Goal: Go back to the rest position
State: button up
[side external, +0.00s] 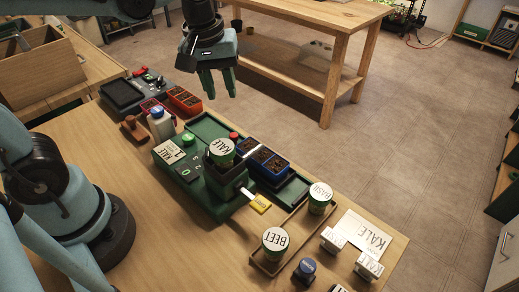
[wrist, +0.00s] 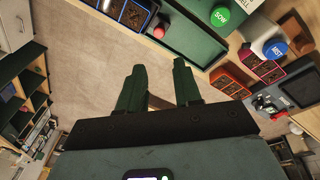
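My gripper (side external: 221,92) is raised in the air near the far edge of the wooden table, with its fingers pointing down. The fingers are apart with nothing between them, so it is open and empty. The wrist view shows both fingers (wrist: 159,70) spread over the floor. A green seeding machine (side external: 205,200) stands on the table below and in front of the gripper. A can labelled KALE (side external: 222,152) sits in its dark hopper. A blue tray of soil cells (side external: 268,163) rests on the machine's green bed, apart from the gripper.
A wooden tray (side external: 268,268) holds cans labelled BEET (side external: 275,242) and BASIL (side external: 320,197). A KALE card (side external: 365,236) lies at right. The air around my gripper is clear.

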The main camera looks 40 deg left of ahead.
jog(key=s+m+t, duration=0.1)
jog(key=m, duration=0.2)
jog(key=s+a+f+m+t, duration=0.1)
jog(key=s+m+t, duration=0.1)
jog(key=s+f+m+t, duration=0.1)
jog(key=m+t, duration=0.1)
jog(key=m, duration=0.1)
jog(key=shift+s+a+f+m, duration=0.1)
jog(key=shift+s+a+m, duration=0.05)
jog(key=shift+s+m, duration=0.15)
jog(key=shift+c, duration=0.2)
